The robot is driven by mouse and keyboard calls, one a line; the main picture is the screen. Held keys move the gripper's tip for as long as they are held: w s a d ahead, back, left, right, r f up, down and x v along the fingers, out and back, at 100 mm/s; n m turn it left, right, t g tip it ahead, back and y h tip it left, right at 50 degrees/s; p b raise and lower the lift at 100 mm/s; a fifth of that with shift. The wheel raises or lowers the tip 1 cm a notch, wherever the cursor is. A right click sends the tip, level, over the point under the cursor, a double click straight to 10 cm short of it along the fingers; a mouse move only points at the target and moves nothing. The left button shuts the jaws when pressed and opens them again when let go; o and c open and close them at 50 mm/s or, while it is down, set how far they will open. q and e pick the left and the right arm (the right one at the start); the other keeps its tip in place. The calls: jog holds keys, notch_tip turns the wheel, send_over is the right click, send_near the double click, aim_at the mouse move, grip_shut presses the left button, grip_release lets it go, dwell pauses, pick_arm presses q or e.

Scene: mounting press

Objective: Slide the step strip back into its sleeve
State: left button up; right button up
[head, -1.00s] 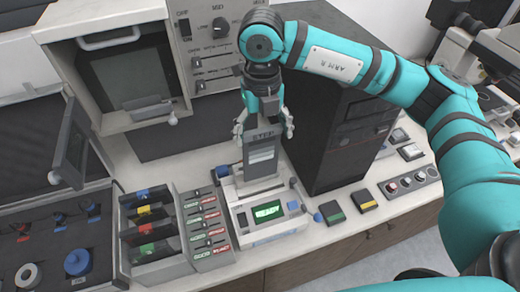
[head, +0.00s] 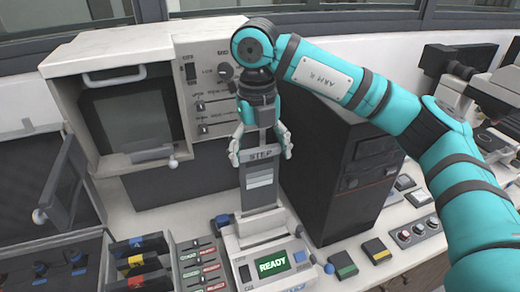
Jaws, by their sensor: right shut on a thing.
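The step strip (head: 260,179) is a flat grey upright piece with the word STEP across its top and a pale window. My right gripper (head: 261,152) is shut on its top end, with a finger on each side. The strip stands upright over a pale device (head: 242,267) with a green READY display. I cannot tell whether its lower end is clear of the device. I cannot make out a separate sleeve. My left gripper is not in view.
A dark tower (head: 340,175) stands close to the right of my gripper. A cabinet with a screen (head: 130,117) stands at the back left. A rack with coloured tabs (head: 138,265) is at the front left. Two small blocks (head: 376,251) lie at the right.

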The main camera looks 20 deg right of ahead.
jog(key=shift+s+d, duration=0.15)
jog(key=shift+d, duration=0.05)
jog(key=shift+a+b, duration=0.1)
jog(key=shift+b, duration=0.2)
jog(key=shift+f, duration=0.1)
dwell(0.3)
notch_tip(320, 180, down, 7)
jog(key=s+b, duration=0.1)
jog(key=b, duration=0.5)
jog(key=shift+a+f, duration=0.2)
jog(key=shift+f, duration=0.1)
